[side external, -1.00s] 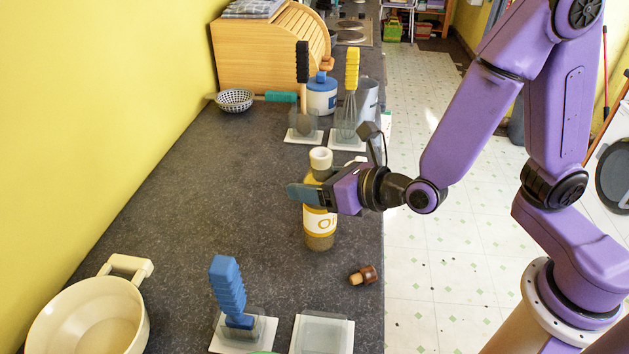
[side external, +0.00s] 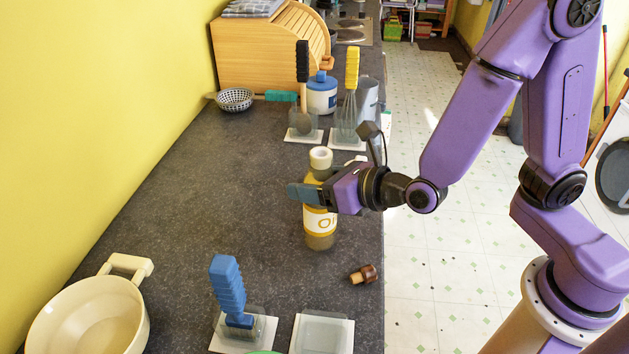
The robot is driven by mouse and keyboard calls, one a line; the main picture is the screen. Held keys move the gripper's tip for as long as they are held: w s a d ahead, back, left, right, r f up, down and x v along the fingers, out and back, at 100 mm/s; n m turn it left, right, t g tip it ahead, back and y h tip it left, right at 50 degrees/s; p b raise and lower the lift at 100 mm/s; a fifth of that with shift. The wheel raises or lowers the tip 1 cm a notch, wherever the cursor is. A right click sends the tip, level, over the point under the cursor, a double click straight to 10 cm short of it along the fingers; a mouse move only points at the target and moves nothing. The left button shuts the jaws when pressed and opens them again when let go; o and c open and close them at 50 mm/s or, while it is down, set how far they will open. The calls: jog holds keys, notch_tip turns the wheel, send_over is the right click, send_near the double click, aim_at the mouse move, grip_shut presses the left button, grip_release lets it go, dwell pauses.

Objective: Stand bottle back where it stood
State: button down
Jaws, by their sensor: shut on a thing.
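A bottle (side external: 320,222) with a white neck ring, yellowish contents and a white-and-orange label is upright over the dark countertop. My gripper (side external: 308,193) is shut on the bottle at its upper body, reaching in from the right. The gripper hides part of the bottle below its neck. I cannot tell whether the base touches the counter.
A brown cork stopper (side external: 363,274) lies right of the bottle, near the counter edge. A blue-handled tool (side external: 228,287) and a clear square holder (side external: 322,334) stand in front. A cream pan (side external: 92,318) is front left. Whisk (side external: 350,95) and spoon stands are behind. The counter's left middle is clear.

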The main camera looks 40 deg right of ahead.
jog(key=shift+f, duration=0.55)
dwell(0.8)
jog(key=shift+c, duration=0.5)
grip_release()
jog(key=shift+s, duration=0.1)
jog(key=v, duration=0.7)
jog(key=shift+s+d, duration=0.15)
jog(key=shift+s, duration=0.15)
dwell(1.2)
jog(key=shift+r, duration=0.1)
jog(key=s+d+r, duration=0.1)
jog(key=s+r, duration=0.3)
jog(key=r, duration=0.4)
jog(key=shift+s+d+r, duration=0.25)
jog(key=shift+r, duration=0.15)
dwell(0.6)
